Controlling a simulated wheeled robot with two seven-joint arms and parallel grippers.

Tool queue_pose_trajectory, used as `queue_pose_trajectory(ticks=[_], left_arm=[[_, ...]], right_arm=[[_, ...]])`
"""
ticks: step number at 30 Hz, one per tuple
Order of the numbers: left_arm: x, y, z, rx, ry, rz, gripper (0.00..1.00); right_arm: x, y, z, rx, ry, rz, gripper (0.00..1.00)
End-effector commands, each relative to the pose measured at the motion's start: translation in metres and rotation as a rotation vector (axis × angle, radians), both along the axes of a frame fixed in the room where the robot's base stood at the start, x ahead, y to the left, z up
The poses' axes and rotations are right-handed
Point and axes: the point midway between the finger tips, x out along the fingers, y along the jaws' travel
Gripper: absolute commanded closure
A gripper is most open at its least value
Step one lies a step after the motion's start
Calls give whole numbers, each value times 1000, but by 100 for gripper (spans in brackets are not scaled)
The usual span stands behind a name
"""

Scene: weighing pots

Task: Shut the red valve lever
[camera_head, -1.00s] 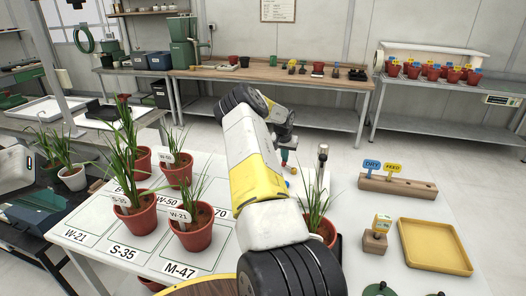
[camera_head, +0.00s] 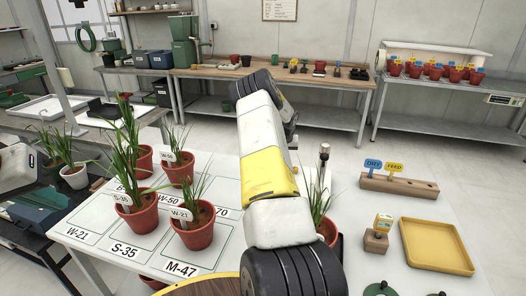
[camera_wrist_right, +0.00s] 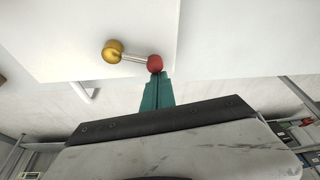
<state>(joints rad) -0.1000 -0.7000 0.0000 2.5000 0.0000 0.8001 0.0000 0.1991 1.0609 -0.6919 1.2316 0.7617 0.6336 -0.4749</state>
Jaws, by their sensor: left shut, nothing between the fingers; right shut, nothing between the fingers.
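In the right wrist view the valve lever is a thin metal rod running from a brass cap (camera_wrist_right: 113,50) to a red knob (camera_wrist_right: 155,63), over a white surface. My right gripper (camera_wrist_right: 155,76) has its teal fingers shut and empty. Their tips are right at the red knob; whether they touch it I cannot tell. In the head view my right arm (camera_head: 268,175) hides that gripper and the lever. My left gripper (camera_head: 18,166) shows only partly at the left edge, shut, well away from the lever; its fingertips are hard to make out.
Potted plants (camera_head: 195,235) stand on the labelled left part of the white table. A slim upright metal post (camera_head: 323,158) stands close right of my arm. Right of that are a wooden block (camera_head: 398,184) with DRY and FEED tags, a small tagged block (camera_head: 376,241) and a yellow tray (camera_head: 435,247).

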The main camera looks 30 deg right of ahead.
Motion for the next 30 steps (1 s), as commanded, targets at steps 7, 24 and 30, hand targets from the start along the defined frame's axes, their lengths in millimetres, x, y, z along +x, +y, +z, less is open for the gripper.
queue_pose_trajectory(ticks=[7, 24, 30], left_arm=[[0, 0, 0, 0, 0, 0, 100], [0, 0, 0, 0, 0, 0, 100], [0, 0, 0, 0, 0, 0, 100]], right_arm=[[-5, 9, 0, 2, -1, 160, 100], [-10, 18, 0, 0, 1, 303, 100], [-10, 18, 0, 0, 1, 303, 100]])
